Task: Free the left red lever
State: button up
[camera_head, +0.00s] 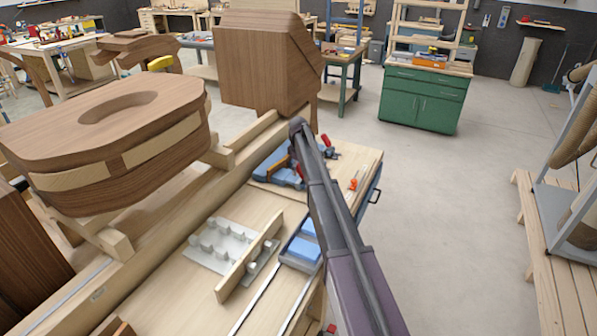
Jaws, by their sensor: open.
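A blue fixture (272,172) sits near the far end of the wooden bench, with an orange-brown bar (281,162) across it. A small red lever-like part (298,169) shows at its right side, close to my arm and partly hidden by it. Another red part (326,141) shows just right of my arm. These parts are too small to tell whether either is clamped or loose. My dark arm (322,190) rises from the bottom right and passes in front of the bench. Its gripper cannot be made out.
Large wooden chair forms (120,125) and (262,62) stand on beams at the left and back. A grey plate with several pegs (205,258) and a blue tray (297,255) lie on the bench. Open floor (440,210) is to the right.

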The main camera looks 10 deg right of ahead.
grip_shut()
dwell(0.3)
jog(key=shift+a, duration=0.25)
